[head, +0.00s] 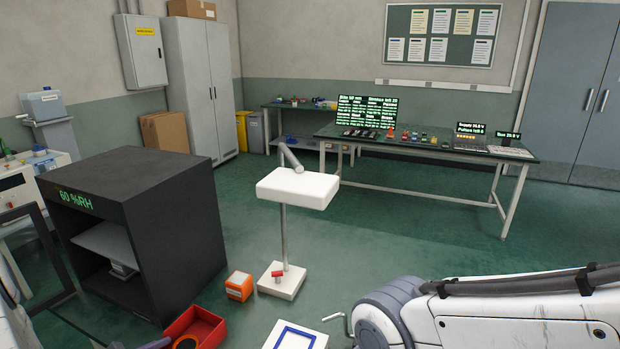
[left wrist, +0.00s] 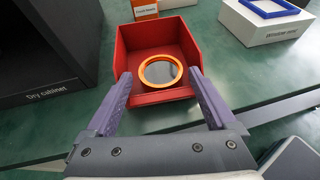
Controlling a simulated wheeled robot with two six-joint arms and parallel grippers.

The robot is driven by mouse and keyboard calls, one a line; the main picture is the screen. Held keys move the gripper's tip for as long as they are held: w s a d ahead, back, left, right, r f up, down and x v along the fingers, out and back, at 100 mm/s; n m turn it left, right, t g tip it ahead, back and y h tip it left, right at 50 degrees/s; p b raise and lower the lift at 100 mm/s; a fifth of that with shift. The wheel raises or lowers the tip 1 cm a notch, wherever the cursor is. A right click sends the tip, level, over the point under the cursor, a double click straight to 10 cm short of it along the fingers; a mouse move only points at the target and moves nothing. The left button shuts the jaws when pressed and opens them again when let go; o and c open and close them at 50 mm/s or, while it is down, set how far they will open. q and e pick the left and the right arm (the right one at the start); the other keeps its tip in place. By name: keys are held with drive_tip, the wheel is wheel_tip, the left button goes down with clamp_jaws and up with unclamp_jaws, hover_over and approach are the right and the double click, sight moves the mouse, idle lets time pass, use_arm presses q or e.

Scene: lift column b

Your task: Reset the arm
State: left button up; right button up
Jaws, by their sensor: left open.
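My left gripper (left wrist: 161,77) is open, with its two purple fingers spread in the left wrist view. Nothing is between the fingers. A red open bin (left wrist: 128,42) lies just beyond the fingertips, and a disc with an orange rim (left wrist: 161,72) rests in it. The red bin (head: 207,322) also shows at the bottom of the head view. My left arm is mostly out of the head view there. My right arm (head: 510,318) is a large white link at the lower right of the head view; its gripper is out of frame.
The dark dry cabinet (head: 170,215) stands left with its door open. An orange box (head: 239,286), a white box with a blue square frame (left wrist: 262,28) and a white lamp-like stand (head: 284,235) are near the bin. A bench (head: 400,146) is at the back; green floor between is clear.

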sight(185, 348)
use_arm(q)
drive_tip(key=x, duration=0.2)
drive_tip(key=shift+w+d+f, duration=0.1)
drive_tip(key=shift+w+d, duration=0.1)
drive_tip(key=shift+w, duration=0.05)
drive_tip(key=shift+w+d+f, duration=0.3)
drive_tip(key=shift+w+f, duration=0.1)
drive_tip(key=shift+f, duration=0.15)
